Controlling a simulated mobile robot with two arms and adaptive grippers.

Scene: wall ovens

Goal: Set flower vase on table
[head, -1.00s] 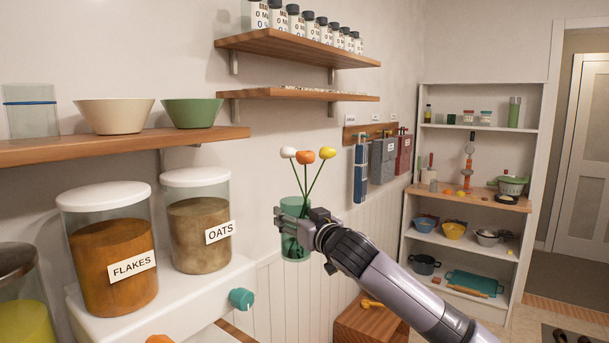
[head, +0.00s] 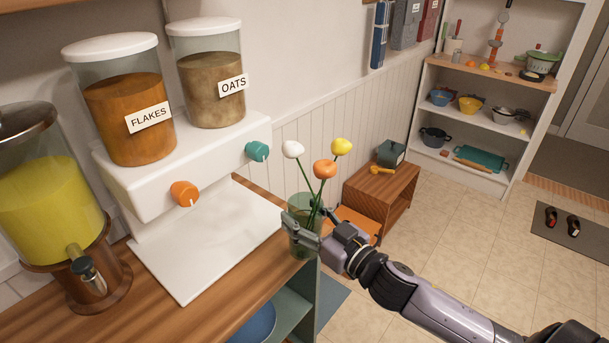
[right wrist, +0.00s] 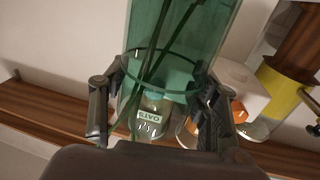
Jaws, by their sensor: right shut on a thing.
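The flower vase (head: 303,240) is a green see-through glass holding a white, an orange and a yellow flower on thin stems. My right gripper (head: 318,232) is shut on it from the right, and the vase looks upright. In the right wrist view the vase (right wrist: 185,45) stands between the two fingers (right wrist: 160,105), with the stems showing through the glass. In the head view the vase is at the right end of the wooden table (head: 225,312); I cannot tell whether its base touches the wood. My left gripper is not in view.
A white cereal dispenser (head: 205,240) with flakes (head: 128,115) and oats (head: 212,88) jars fills the table's back. A yellow drink dispenser (head: 45,205) stands left. Bare wood shows along the table's front. A low wooden cabinet (head: 380,195) stands beyond the vase.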

